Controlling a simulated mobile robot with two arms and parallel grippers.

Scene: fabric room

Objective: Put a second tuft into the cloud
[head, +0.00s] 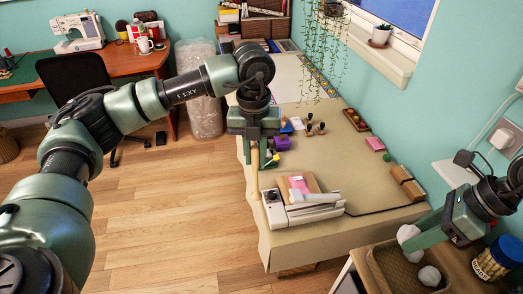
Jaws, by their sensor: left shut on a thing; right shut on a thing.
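My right gripper (418,238) is at the lower right, shut on a white tuft (408,233) at its fingertips. It is over a tan tray (380,268). A second white tuft (430,276) lies in that tray. My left gripper (254,138) is over the left edge of the long table, pointing down. It is shut on a slim tan stick-like thing (255,160) that hangs below it. I cannot make out a cloud in this view.
A white machine (305,214) with a tan and pink piece on top stands on the long table (350,172). Small purple and dark items lie behind it. A jar (490,262) stands right of the tray. Wooden floor (170,215) is clear at the left.

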